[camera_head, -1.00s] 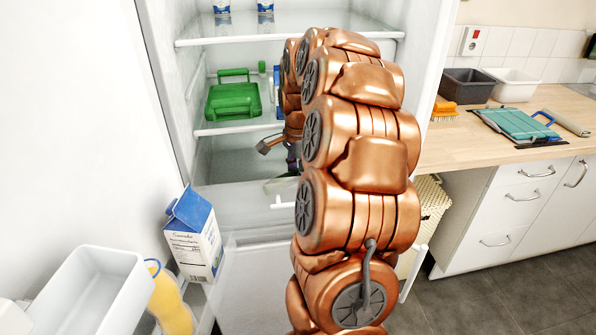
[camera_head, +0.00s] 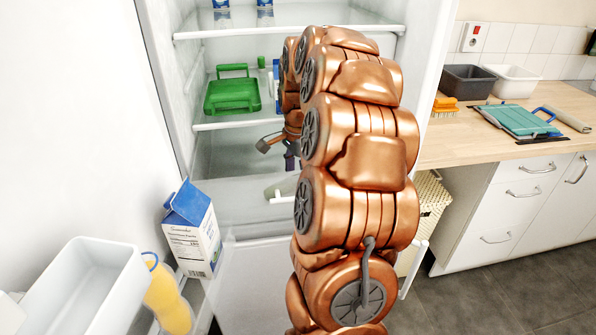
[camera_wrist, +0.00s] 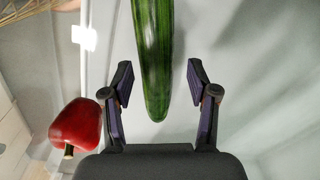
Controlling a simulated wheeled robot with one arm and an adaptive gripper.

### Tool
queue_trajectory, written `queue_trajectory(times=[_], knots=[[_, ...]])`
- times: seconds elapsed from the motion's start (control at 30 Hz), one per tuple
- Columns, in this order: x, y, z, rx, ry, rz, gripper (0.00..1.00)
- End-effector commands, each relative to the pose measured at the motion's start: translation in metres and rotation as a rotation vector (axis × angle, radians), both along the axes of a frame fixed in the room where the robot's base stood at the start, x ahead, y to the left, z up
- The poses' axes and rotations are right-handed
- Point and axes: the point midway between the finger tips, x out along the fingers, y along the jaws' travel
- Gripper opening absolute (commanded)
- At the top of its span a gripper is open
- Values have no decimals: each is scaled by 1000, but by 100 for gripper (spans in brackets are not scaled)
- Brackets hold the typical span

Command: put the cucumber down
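The cucumber (camera_wrist: 154,60) is long and dark green. In the wrist view it lies on a pale surface, its near end between and slightly ahead of my two fingers. My gripper (camera_wrist: 160,80) is open, with a clear gap between each finger and the cucumber. In the head view my gripper (camera_head: 277,146) is partly hidden behind my arm, inside the fridge below the shelf with the green box. The cucumber is not clearly visible in the head view.
A red pepper (camera_wrist: 76,127) lies left of my gripper in the wrist view. The green box (camera_head: 232,94) stands on a glass shelf (camera_head: 235,125) above my gripper. A milk carton (camera_head: 193,230) and a yellow bottle (camera_head: 168,300) stand at the fridge door, lower left.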

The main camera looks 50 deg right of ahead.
Motion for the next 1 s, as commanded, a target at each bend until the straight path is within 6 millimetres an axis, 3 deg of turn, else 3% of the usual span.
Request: queue_trajectory(times=[0.33, 0.57, 1.0], knots=[[0, 0, 2, 0, 0, 0, 63], [1, -1, 20, -3, -4, -1, 63], [-2, 0, 85, -4, -4, 0, 63]])
